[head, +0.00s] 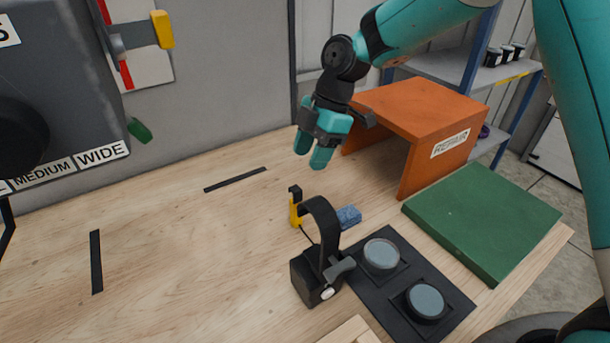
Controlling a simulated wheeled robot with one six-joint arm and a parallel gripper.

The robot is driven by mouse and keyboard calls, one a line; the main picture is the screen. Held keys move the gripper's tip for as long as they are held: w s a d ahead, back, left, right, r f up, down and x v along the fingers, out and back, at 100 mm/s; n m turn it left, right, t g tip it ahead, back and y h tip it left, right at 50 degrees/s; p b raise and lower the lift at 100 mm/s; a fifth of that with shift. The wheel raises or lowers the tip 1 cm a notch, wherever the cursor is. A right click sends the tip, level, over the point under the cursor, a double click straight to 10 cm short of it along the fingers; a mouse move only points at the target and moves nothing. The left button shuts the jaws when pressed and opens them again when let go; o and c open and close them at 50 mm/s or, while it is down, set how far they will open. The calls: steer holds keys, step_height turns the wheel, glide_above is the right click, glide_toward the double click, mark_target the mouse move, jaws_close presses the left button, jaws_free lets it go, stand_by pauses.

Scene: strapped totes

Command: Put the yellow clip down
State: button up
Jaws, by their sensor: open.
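The yellow clip (296,211), with a black top, stands roughly upright at the middle of the wooden table. It is just behind and left of a black curved strap (323,226) on a small black block (316,279). A thin dark line runs between the clip and the block; I cannot tell whether it joins them. My gripper (312,158) has teal fingertips. It is open and empty, above the table and behind the clip, apart from it. The gap between the fingers looks narrow from this angle.
A blue textured block (348,216) lies right of the strap. A black pad (390,312) with two grey discs, a green mat (484,217) and an orange REPAIR shelf (416,105) fill the right side. A grey panel (60,80) stands at left. The left tabletop is mostly clear.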

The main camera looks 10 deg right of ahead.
steer(key=s+d+r+m, duration=0.2)
steer(key=s+r+m, duration=0.4)
steer(key=s+r, duration=0.3)
steer(key=s+d+m+t, duration=0.1)
steer(key=s+d+m, duration=0.2)
steer(key=s+m, duration=0.6)
steer(key=s, duration=0.8)
steer(key=shift+d+r+m+t, duration=0.15)
steer(key=shift+r+m+t, duration=0.15)
steer(key=shift+t, duration=0.1)
steer(key=shift+o, duration=0.5)
steer(key=shift+s, duration=0.1)
